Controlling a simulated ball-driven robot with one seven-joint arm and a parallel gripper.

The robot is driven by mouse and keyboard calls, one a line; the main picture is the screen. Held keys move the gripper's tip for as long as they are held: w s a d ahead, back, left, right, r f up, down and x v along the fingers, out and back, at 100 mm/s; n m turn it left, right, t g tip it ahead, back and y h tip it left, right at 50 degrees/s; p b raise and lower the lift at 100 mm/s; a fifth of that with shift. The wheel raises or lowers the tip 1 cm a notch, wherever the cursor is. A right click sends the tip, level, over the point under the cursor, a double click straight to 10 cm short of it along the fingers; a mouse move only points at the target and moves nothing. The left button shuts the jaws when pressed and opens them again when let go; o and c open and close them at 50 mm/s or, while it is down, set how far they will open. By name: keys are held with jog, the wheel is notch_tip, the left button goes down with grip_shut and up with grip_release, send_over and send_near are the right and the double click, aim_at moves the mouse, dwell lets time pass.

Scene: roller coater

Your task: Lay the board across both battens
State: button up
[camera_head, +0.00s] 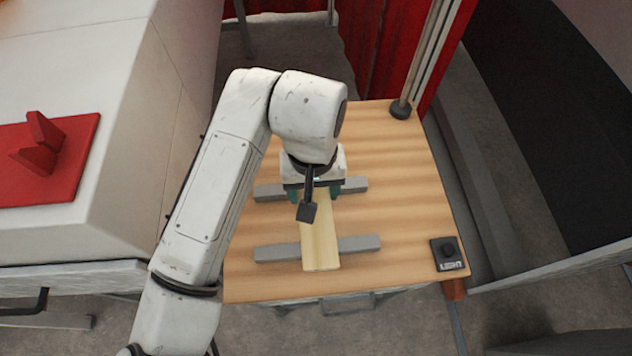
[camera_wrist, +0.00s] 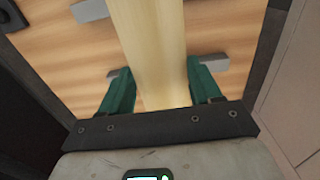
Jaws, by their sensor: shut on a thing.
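The board (camera_head: 320,240) is a pale yellow plank lying lengthwise over the two grey battens. Its near end reaches past the near batten (camera_head: 360,244), whose ends stick out on both sides. The far batten (camera_head: 355,184) shows on both sides of my gripper (camera_head: 316,196). The green fingers are shut on the board's two long edges. In the wrist view, the board (camera_wrist: 155,45) runs between my gripper's fingers (camera_wrist: 158,85), and one batten (camera_wrist: 208,62) shows beside it. I cannot tell whether the board touches the battens or hangs just above. The board's far end is hidden.
The wooden table top (camera_head: 410,200) is clear around the battens. A black control box (camera_head: 447,254) sits at its near right corner, and a post (camera_head: 402,108) stands at the far right. A white machine body with a red plate (camera_head: 60,180) is at left.

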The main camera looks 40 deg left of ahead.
jog(key=shift+f+b, duration=2.55)
jog(key=shift+f, duration=1.7)
jog(key=shift+f, duration=0.3)
jog(key=o, duration=1.2)
notch_tip(320, 180, up, 11)
jog(key=shift+f, duration=0.1)
